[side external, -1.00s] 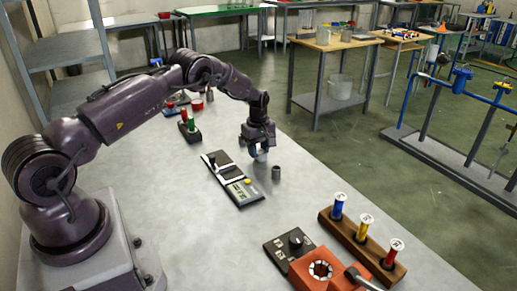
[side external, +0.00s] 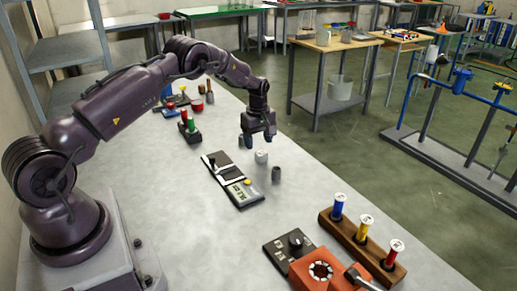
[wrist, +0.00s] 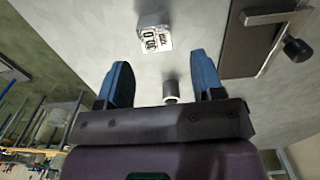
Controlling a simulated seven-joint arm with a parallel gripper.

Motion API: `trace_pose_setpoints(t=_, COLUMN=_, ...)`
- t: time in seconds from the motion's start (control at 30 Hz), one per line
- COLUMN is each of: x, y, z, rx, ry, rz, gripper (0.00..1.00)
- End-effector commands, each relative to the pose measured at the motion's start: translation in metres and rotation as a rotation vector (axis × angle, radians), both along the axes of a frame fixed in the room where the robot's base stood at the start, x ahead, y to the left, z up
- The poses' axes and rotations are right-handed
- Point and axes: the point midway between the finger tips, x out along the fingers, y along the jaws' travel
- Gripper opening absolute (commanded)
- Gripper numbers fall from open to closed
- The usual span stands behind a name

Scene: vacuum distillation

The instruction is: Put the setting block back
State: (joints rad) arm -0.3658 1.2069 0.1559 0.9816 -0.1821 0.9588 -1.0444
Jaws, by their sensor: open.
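The setting block, a small pale block printed with "30.0" (wrist: 155,38), stands on the grey table. It also shows in the side view as a whitish block (side external: 261,157), right of the digital gauge (side external: 235,184) and apart from it. My gripper (side external: 259,141) is above the table just behind the block, open, with its blue fingers apart. In the wrist view the block is beyond the fingertips of my gripper (wrist: 160,82). A small grey cylinder (wrist: 171,92) appears between the fingers, seemingly below them and not held.
A dark cylinder (side external: 276,173) stands in front of the block. A stand with green pieces (side external: 189,130) is farther back. The table's right edge is close to the gripper.

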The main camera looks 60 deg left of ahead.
Motion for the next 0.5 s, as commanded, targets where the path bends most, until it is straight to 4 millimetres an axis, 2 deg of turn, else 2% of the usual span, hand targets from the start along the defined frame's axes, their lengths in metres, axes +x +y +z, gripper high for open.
trace_pose_setpoints(t=0.03, x=0.001, y=0.0, z=0.014, rx=0.002, ry=-0.004, rz=0.0, gripper=0.61)
trace_pose_setpoints(t=0.2, x=0.0, y=0.0, z=0.049, rx=0.001, ry=-0.004, rz=-0.001, gripper=0.61)
trace_pose_setpoints(t=0.5, x=-0.001, y=-0.002, z=0.085, rx=0.001, ry=-0.004, rz=-0.009, gripper=0.61)
